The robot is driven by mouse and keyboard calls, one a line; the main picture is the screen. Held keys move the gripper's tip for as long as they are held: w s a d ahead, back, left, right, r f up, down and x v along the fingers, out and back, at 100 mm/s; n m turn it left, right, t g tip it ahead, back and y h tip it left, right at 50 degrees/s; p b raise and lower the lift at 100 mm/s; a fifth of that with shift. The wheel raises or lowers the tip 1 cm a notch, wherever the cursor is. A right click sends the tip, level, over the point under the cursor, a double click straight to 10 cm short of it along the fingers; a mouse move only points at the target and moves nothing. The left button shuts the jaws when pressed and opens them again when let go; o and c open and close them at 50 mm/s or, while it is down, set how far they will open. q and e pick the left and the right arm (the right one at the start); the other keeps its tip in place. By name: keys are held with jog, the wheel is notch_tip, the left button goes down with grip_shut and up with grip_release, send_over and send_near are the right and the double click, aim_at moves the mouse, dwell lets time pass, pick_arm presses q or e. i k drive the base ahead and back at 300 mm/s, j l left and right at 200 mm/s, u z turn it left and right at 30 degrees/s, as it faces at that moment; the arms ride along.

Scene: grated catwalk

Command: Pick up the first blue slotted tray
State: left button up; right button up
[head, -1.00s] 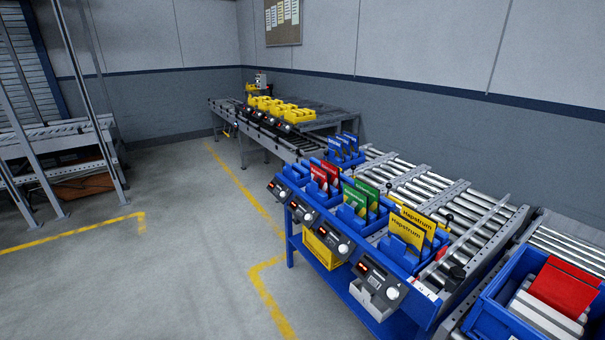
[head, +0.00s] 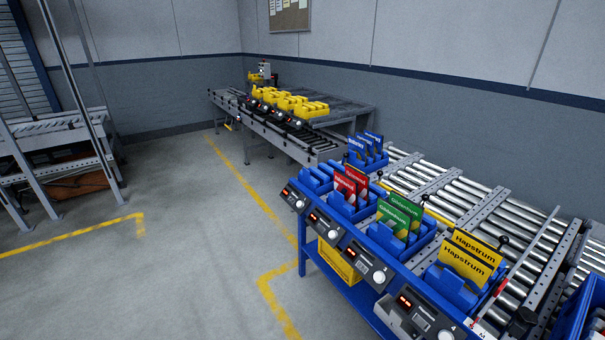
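Several blue slotted trays stand in a row along the front of a blue-framed roller conveyor, right of centre in the head view. The nearest tray (head: 449,285) holds yellow cards (head: 470,257) reading "Hapstrum". Beyond it a tray (head: 385,238) holds green cards (head: 400,213), and another tray (head: 341,206) holds red cards (head: 351,185). A further blue tray (head: 317,179) at the far end of the row shows no cards. Another tray (head: 367,160) with blue cards stands behind it. Neither of my grippers is in view.
Control boxes with knobs (head: 366,262) line the conveyor's front edge. A yellow bin (head: 338,262) sits on the shelf below. Yellow trays (head: 287,105) stand on a farther conveyor. Open grey floor (head: 150,260) with yellow lines lies to the left.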

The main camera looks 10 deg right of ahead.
aim_at(320, 180)
jog(key=i+j+u, duration=0.1)
jog(key=i+u, duration=0.35)
jog(key=i, duration=0.35)
jog(key=i+u, duration=0.2)
jog(key=i, duration=0.6)
jog(key=i+j+z, duration=0.1)
jog(key=i+z, duration=0.2)
jog(key=i, duration=0.4)
jog(key=i+z, duration=0.25)
jog(key=z, duration=0.15)
jog(key=i+j+z, duration=0.15)
jog(key=z, duration=0.3)
jog(key=i+z, duration=0.2)
jog(key=z, duration=0.25)
jog(key=i+j+z, duration=0.2)
jog(key=z, duration=0.2)
jog(key=i+j+z, duration=0.1)
jog(key=i+z, duration=0.15)
jog(key=z, duration=0.15)
jog(key=i+j+z, duration=0.2)
jog(key=z, duration=0.2)
jog(key=i+j+z, duration=0.2)
jog(key=z, duration=0.25)
